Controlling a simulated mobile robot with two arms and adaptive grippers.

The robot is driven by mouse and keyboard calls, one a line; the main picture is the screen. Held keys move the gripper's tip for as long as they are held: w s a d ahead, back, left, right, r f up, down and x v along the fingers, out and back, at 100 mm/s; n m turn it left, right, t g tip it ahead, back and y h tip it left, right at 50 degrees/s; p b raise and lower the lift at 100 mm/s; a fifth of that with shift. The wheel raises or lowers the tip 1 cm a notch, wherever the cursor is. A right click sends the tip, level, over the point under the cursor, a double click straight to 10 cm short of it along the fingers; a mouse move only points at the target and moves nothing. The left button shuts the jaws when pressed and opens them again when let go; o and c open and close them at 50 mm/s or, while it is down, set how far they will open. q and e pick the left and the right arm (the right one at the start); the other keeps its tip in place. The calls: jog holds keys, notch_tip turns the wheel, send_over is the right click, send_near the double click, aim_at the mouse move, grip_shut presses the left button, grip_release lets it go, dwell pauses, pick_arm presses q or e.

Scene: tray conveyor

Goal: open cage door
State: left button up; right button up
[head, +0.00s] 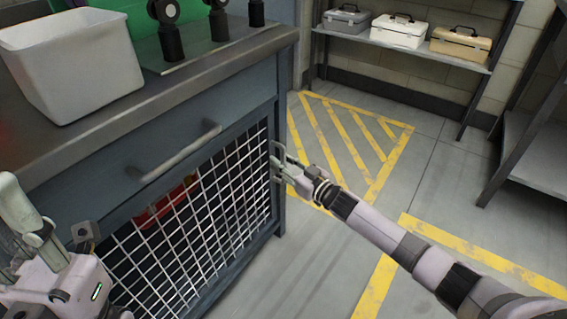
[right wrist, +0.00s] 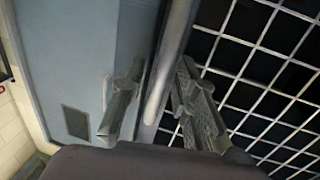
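The cage door (head: 206,215) is a white wire mesh in a dark frame at the front of the blue-grey cabinet. It looks closed. A grey handle (head: 274,150) stands upright at its right edge. My right gripper (head: 279,167) is at this handle. In the right wrist view, a grey vertical bar (right wrist: 172,55) runs between the two fingers of my right gripper (right wrist: 158,100), with mesh on the right. The fingers look apart, with narrow gaps beside the bar. My left gripper (head: 35,238) is at lower left, away from the door; its finger spacing is unclear.
A red object (head: 165,203) is behind the mesh. A drawer with a bar handle (head: 180,152) is above the door. A white bin (head: 72,65) and dark stands (head: 170,42) are on the counter. The floor (head: 345,160) right of the cabinet is clear; toolboxes (head: 400,31) sit on a shelf.

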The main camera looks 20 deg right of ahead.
grip_shut()
dwell(0.6)
